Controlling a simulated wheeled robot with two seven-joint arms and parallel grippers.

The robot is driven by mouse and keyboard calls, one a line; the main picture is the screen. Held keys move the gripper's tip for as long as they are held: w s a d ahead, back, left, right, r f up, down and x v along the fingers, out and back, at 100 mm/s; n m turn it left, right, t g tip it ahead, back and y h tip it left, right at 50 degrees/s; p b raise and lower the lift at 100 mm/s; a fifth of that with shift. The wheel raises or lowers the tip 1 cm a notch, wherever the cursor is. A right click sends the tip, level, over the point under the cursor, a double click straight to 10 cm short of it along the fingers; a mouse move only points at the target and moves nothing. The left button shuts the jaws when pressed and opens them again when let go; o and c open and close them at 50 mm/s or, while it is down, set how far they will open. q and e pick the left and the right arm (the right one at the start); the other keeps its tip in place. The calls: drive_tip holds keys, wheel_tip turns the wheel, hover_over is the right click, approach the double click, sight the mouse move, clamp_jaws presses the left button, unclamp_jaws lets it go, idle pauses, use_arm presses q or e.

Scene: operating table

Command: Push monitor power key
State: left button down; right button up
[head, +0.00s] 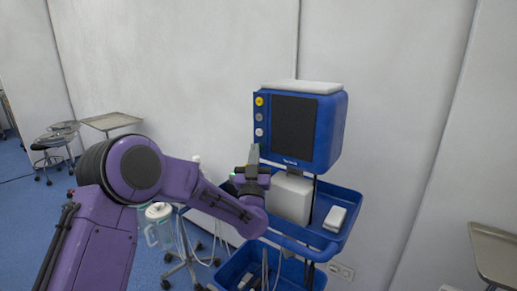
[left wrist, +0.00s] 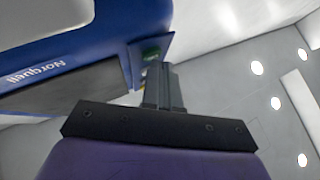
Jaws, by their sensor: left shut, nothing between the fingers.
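The blue monitor (head: 342,125) has a dark screen (head: 293,125) and a column of round keys on its left front edge: a yellow key (head: 259,101) on top and grey keys (head: 259,117) below. My left gripper (head: 254,153) is shut and empty, its fingertips pointing up at the lower end of this column. In the left wrist view the shut fingers (left wrist: 160,70) reach up to the monitor's key panel, close to a green key (left wrist: 150,56). I cannot tell whether they touch it. The fingertips hide the panel's lower end in the head view. My right gripper is not in view.
The monitor stands on a blue trolley with a shelf (head: 343,199) holding a white box (head: 338,218), and a lower blue basket (head: 232,272) with cables. A clear jug (head: 160,228) stands left, behind my arm. A metal tray stand (head: 495,250) is at the right edge.

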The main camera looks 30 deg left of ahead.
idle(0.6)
use_arm(q)
drive_tip(key=shift+s+b, duration=0.3)
drive_tip(key=shift+s, duration=0.25)
drive_tip(key=s, duration=0.2)
drive_tip(key=s+b, duration=0.1)
drive_tip(key=s, duration=0.3)
drive_tip(key=shift+a+b, duration=0.25)
drive_tip(key=shift+b, duration=0.1)
